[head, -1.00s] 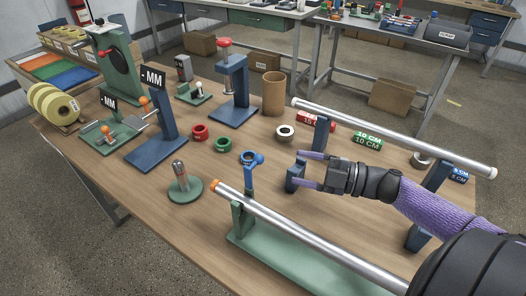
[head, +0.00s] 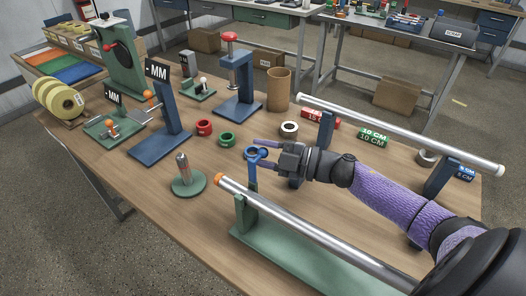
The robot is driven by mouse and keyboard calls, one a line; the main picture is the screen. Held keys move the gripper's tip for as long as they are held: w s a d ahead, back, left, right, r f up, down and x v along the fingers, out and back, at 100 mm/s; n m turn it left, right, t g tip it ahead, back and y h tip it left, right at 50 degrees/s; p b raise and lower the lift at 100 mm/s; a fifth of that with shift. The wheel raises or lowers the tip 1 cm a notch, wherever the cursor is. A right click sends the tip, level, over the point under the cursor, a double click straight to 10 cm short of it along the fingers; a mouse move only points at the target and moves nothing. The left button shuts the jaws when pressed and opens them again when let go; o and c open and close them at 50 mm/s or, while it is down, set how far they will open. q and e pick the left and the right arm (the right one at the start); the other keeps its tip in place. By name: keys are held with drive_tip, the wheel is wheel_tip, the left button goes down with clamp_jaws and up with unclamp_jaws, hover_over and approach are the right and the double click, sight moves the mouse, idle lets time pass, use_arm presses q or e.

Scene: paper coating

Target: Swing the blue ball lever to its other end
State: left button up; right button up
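The blue ball lever (head: 253,175) stands upright beside the silver rod on the green base (head: 280,248), near the rod's orange-tipped left end. Its blue top overlaps a blue ring (head: 249,151) on the table behind it, so the ball's outline is hard to separate. My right gripper (head: 262,153) comes in from the right with its fingers apart, one on the far side and one on the near side of the lever's top. I cannot tell whether they touch it. My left gripper is not in view.
A second silver rod (head: 400,133) on blue stands lies behind my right arm. The table's front left is clear.

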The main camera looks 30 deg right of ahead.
clamp_jaws()
idle(1.1)
